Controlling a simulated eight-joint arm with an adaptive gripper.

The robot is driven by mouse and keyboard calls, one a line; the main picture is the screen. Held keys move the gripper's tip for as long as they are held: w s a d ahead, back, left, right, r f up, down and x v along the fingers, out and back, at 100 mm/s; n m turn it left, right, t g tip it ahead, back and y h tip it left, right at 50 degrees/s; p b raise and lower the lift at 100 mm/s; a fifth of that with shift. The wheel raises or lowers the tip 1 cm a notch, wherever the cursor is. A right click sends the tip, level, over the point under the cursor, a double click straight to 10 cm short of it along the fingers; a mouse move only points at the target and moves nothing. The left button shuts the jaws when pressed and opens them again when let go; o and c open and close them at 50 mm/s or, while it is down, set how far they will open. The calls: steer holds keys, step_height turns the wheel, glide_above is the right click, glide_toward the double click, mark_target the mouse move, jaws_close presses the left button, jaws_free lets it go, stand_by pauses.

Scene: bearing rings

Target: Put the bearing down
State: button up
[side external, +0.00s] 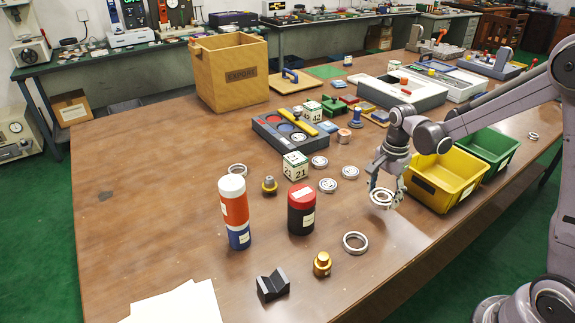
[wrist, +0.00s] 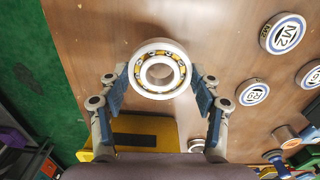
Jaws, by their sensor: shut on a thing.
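The bearing (side external: 374,197) is a pale metal ring with an open centre, held by my gripper (side external: 386,190) over the brown table in front of the yellow bin. In the wrist view the bearing (wrist: 160,46) shows its face, with balls in a yellowish cage. The blue-padded fingers of my gripper (wrist: 159,84) stand on either side of it. My gripper is shut on the bearing. I cannot tell whether the bearing's underside touches the table.
The yellow bin (side external: 425,187) and green bin (side external: 515,147) stand to the right. Labelled discs (side external: 328,185) lie left of my gripper. A loose ring (side external: 346,246) lies in front. A black and red canister (side external: 301,215) stands farther left. Bare table lies between them.

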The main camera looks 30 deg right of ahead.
mark_target(374, 213)
steer(key=shift+w+a+f, duration=0.35)
steer(key=shift+w+a, duration=0.05)
steer(key=shift+a, duration=0.05)
steer(key=shift+f, duration=1.8)
steer(key=shift+f, duration=0.1)
steer(key=o, duration=1.7)
steer(key=shift+f, duration=0.1)
